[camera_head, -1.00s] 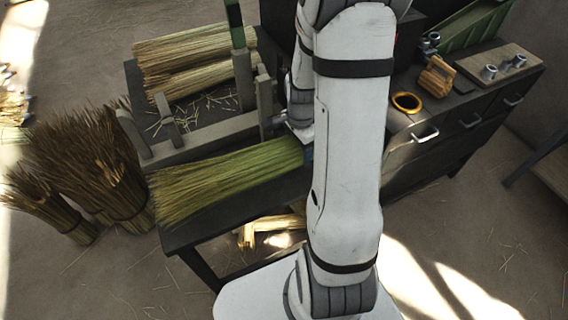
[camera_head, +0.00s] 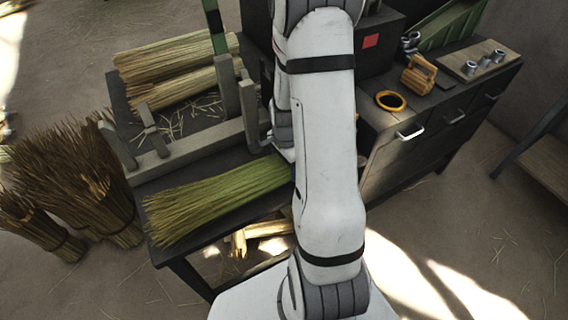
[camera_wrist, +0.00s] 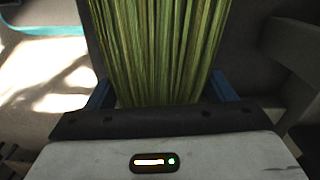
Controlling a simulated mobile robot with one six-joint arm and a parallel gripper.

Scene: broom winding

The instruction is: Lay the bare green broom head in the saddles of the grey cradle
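The green broom head (camera_head: 215,200) lies along the near side of the dark bench, in front of the grey cradle (camera_head: 190,150) and roughly parallel to it. It is outside the cradle's saddles. The cradle has a long base rail with upright grey posts at its left and right ends. In the wrist view my gripper (camera_wrist: 162,95) has its blue fingers on both sides of the green bristles (camera_wrist: 160,45), closed on their narrow end. In the head view my arm hides the gripper and the broom head's right end. I cannot tell whether the broom head touches the bench.
Straw bundles (camera_head: 175,65) lie behind the cradle, beside a green-and-black pole (camera_head: 215,30). Dark brush bundles (camera_head: 85,185) stand left of the bench.

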